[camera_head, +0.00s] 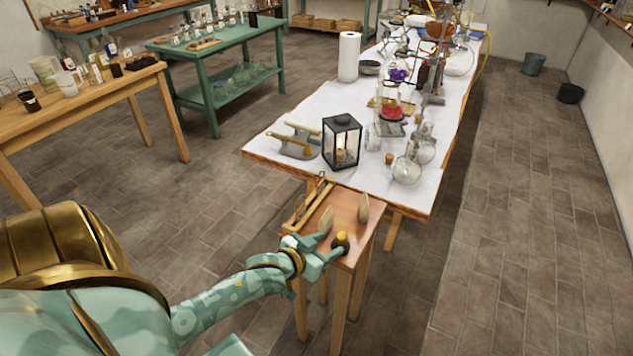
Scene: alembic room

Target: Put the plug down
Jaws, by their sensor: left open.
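My left arm comes in from the lower left, and its pale green gripper (328,247) is over the near edge of a small wooden side table (347,215). The gripper is open. A small dark piece with a yellow top, which looks like the plug (342,238), is upright at the fingertips, by the table's front edge. I cannot tell whether the fingers touch it; its lower part is partly hidden by them. My right gripper is not in view.
Two flat wooden pieces stand on the side table, one left (325,219) and one right (363,207). Behind it, a long white-topped table (270,145) carries a lantern (342,142), round flasks (406,170) and other glassware.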

